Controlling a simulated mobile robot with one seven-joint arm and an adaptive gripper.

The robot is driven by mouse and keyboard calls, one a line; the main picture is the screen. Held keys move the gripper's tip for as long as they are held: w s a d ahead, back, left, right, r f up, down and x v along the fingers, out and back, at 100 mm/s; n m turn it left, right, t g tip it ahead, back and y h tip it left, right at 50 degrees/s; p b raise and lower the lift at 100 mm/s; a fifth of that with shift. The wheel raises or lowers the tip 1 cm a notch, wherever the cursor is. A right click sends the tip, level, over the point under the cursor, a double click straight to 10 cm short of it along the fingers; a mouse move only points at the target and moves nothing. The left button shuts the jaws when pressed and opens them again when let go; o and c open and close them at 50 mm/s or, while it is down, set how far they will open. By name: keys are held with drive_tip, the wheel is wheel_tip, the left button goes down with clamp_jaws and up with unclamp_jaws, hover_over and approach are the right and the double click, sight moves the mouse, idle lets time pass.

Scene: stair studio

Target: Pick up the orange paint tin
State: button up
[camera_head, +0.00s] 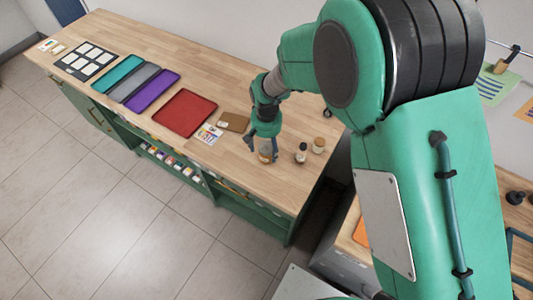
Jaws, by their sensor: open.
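My gripper (262,148) is at the right end of the wooden counter, pointing down, with its fingers apart. A small brownish-orange container (265,154) shows between or just behind the fingers, partly hidden by them. It may be the orange paint tin, but it is too small to be sure. I cannot tell whether the fingers touch it. It appears to stand upright on the counter.
A dark-capped bottle (301,154) and a brown-lidded jar (318,145) stand close to the right of my gripper. A brown board (235,122), a colour card (208,134) and a red tray (185,113) lie to its left. The counter's front edge (225,177) is near.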

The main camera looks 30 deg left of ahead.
wheel_tip(320, 180, down, 2)
drive_tip(key=shift+f, duration=0.1)
idle(0.5)
drive_tip(key=c, duration=1.6)
drive_tip(key=shift+r, duration=0.2)
drive_tip(key=shift+r, duration=0.45)
wheel_tip(320, 180, up, 3)
drive_tip(key=shift+s+d+f+p, duration=0.1)
drive_tip(key=shift+d+f+p, duration=0.05)
drive_tip(key=shift+p, duration=0.2)
drive_tip(key=s+d, duration=0.7)
drive_tip(key=s+d+r+p, duration=0.1)
drive_tip(key=s+d, duration=0.2)
drive_tip(key=d, duration=0.1)
drive_tip(key=shift+s+d+r, duration=0.1)
drive_tip(key=shift+s+d, duration=0.1)
drive_tip(key=shift+s, duration=0.1)
